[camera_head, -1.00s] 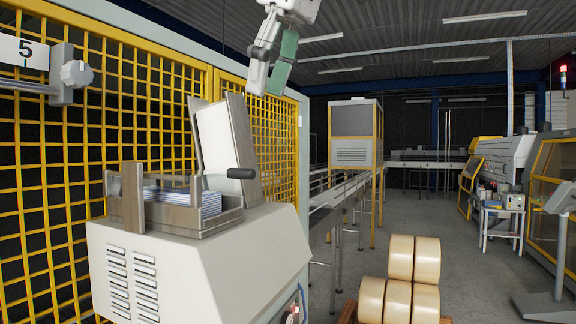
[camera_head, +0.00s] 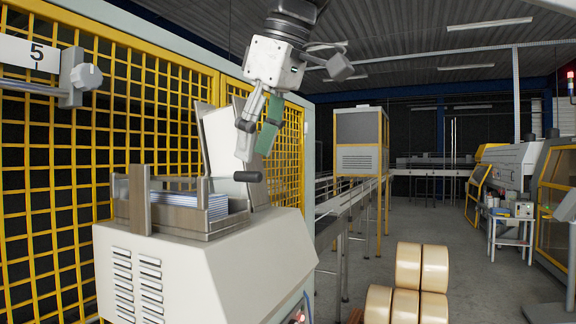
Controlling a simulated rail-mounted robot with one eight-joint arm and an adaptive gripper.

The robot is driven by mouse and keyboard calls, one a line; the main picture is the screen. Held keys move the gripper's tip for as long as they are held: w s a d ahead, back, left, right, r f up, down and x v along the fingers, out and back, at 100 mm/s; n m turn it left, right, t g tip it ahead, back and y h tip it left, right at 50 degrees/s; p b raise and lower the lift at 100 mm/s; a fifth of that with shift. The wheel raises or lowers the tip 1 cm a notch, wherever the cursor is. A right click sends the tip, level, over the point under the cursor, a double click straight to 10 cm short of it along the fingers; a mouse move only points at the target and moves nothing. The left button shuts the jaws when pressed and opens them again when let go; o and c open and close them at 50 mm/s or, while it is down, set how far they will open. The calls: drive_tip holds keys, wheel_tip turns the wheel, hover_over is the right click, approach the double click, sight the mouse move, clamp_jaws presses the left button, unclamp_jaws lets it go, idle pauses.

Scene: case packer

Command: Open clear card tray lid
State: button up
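The card tray (camera_head: 190,218) sits on top of the pale machine housing at left centre, with a stack of blue-and-white cards (camera_head: 178,199) in it. A pale panel, seemingly the lid (camera_head: 213,140), stands raised and tilted at the tray's back.
A yellow mesh fence (camera_head: 70,170) stands behind and left of the machine, with a knob and sign "5" at its upper left. A roller conveyor (camera_head: 345,205) runs beyond it. Tape rolls (camera_head: 408,265) are stacked at lower right. The floor between is clear.

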sight(251, 172)
drive_tip(key=shift+x, duration=1.85)
clamp_jaws()
